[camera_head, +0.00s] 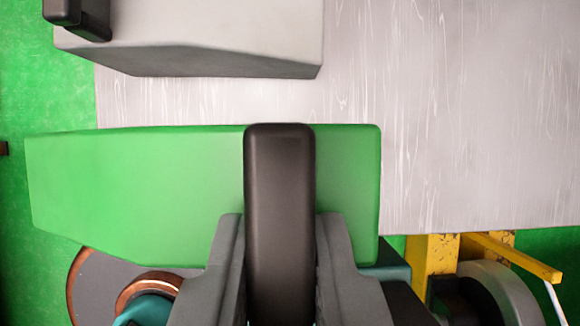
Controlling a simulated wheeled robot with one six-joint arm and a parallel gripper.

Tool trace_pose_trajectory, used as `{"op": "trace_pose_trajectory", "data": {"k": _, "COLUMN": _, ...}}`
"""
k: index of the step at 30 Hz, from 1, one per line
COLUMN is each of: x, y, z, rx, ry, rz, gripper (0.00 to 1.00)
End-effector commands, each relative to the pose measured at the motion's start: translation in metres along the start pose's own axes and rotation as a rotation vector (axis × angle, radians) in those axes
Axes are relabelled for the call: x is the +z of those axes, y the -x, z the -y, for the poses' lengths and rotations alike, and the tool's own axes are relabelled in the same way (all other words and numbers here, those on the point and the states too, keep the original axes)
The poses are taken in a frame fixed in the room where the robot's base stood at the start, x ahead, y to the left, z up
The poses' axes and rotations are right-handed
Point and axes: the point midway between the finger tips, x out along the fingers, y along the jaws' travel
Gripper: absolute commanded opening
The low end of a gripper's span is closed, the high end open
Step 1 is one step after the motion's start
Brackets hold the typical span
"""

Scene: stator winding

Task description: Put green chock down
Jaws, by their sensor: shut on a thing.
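The green chock (130,195) spans the left and middle of the view, a long green block with a black handle-like bar (280,170) across it. My gripper (281,225) comes in from the bottom, its two grey fingers on either side of the black bar and closed on it. The bar and fingers hide part of the chock. Behind the chock is a pale grey, streaked table surface (450,110). I cannot tell whether the chock touches it or hangs above it.
A grey block (200,35) with a black handle (80,18) sits on the table at the upper left. The table's right side is clear. Below it are a yellow frame (432,262), a grey wheel-like part (500,290) and a copper-edged round part (110,285). The floor (45,80) is green.

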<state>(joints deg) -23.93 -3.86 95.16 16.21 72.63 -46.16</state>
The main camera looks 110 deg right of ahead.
Motion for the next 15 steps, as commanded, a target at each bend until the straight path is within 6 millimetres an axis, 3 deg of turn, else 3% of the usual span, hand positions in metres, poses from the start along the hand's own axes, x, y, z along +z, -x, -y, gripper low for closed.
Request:
{"op": "trace_pose_trajectory", "data": {"k": 6, "x": 0.011, "y": -0.026, "z": 0.000, "rx": 0.000, "ry": 0.000, "rz": -0.001, "gripper": 0.00}}
{"op": "trace_pose_trajectory", "data": {"k": 15, "x": 0.019, "y": -0.045, "z": 0.000, "rx": 0.000, "ry": 0.000, "rz": -0.001, "gripper": 0.00}}
